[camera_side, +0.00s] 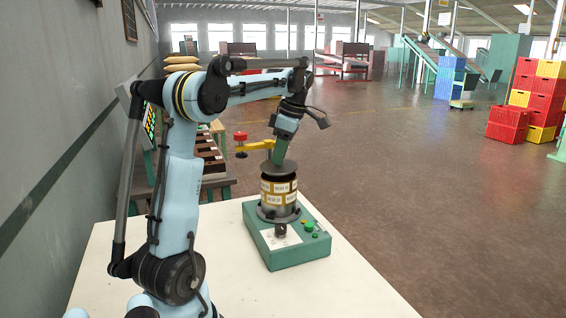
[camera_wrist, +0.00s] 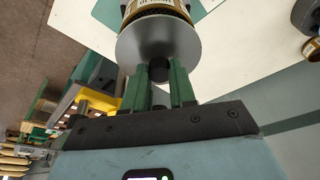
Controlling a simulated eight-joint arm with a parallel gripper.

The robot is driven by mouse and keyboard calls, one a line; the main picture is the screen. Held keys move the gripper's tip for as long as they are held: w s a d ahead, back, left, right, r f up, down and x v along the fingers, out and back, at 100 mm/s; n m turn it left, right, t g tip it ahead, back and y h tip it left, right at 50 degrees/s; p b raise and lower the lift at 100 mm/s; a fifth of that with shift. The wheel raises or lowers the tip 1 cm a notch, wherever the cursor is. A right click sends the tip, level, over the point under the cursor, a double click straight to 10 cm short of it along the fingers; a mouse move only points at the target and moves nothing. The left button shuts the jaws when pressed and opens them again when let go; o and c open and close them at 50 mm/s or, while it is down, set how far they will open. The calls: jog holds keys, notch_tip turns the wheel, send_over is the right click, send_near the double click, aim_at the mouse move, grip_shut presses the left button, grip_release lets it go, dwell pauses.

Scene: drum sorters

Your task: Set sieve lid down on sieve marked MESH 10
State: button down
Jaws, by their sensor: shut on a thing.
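My gripper (camera_side: 280,154) points down over the sieve stack, and its green fingers (camera_wrist: 159,88) are shut on the dark knob (camera_wrist: 158,70) of the sieve lid. The lid is a round grey disc (camera_wrist: 158,42); in the side view the lid (camera_side: 279,169) is roughly level over the stack. The brass sieves (camera_side: 279,190) carry white labels too small to read for certain. They stand on a green shaker base (camera_side: 288,252). I cannot tell whether the lid touches the top sieve. In the wrist view the lid hides most of the labelled sieve (camera_wrist: 150,6) beyond it.
In the wrist view, other round parts (camera_wrist: 309,14) lie at the right edge. The pale tabletop (camera_side: 355,290) is clear around the base's front and right.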

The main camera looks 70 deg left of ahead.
aim_at(292, 167)
jog(key=shift+f, duration=1.15)
jog(key=c, duration=0.8)
grip_release()
jog(key=shift+c, duration=0.2)
jog(key=v, duration=1.2)
jog(key=shift+r, duration=0.1)
